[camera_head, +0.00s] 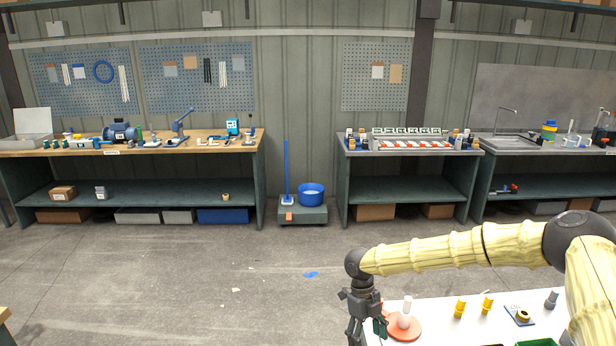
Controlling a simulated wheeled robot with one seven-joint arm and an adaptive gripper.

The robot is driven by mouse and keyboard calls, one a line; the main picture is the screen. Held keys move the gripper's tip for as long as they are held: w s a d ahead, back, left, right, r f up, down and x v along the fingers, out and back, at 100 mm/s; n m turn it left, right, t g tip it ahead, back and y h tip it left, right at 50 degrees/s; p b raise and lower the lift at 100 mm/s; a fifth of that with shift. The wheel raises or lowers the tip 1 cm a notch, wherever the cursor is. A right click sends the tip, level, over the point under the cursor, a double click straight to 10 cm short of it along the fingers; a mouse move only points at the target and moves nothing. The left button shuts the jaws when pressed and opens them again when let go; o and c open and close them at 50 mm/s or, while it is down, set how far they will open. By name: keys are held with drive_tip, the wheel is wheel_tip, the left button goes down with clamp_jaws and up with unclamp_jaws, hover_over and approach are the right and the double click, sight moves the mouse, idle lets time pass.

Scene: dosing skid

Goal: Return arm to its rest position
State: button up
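My arm, in a yellow ribbed cover, reaches in from the right in the head view and bends down at a dark wrist. My gripper (364,326) hangs with its fingers down at the left edge of the white table (440,328). The fingertips are close to the bottom edge of the picture, so I cannot tell how far apart they are or whether anything is between them. An orange-red round base with a white cylinder (404,322) stands just right of the fingers. A small teal and red item shows beside the fingers, partly hidden.
Yellow fittings (460,308), a dark ring on a plate (522,316), a grey fitting (552,299) and a green tray (536,343) are on the white table under my arm. Workbenches line the back wall. A blue bucket (311,194) stands between them. The floor at left is mostly open.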

drive_tip(key=s+a+f+m+g+y+b, duration=0.1)
drive_tip(key=s+a+f+m+y, duration=0.1)
drive_tip(key=s+a+f+m, duration=0.6)
drive_tip(key=s+a+f+m+y, duration=0.1)
drive_tip(key=s+f+m+y, duration=0.2)
drive_tip(key=s, duration=0.8)
drive_tip(key=s+a+f+m+g+y+b, duration=0.1)
drive_tip(key=s+a+f+m, duration=0.5)
drive_tip(key=s, duration=0.4)
drive_tip(key=s+d+f+m, duration=0.25)
drive_tip(key=s+m, duration=0.35)
drive_tip(key=m, duration=0.3)
drive_tip(key=s+d+m+t+h+b, duration=0.1)
drive_tip(key=s+d+m, duration=0.3)
drive_tip(key=d+m, duration=0.4)
drive_tip(key=s+d+m+t+h+b, duration=0.1)
drive_tip(key=s+d+m+t+h, duration=0.2)
drive_tip(key=d+m, duration=0.5)
drive_tip(key=shift+s+d+f+m+t+h, duration=0.35)
drive_tip(key=shift+d+t, duration=0.25)
drive_tip(key=shift+d, duration=0.6)
drive_tip(key=shift+r, duration=0.1)
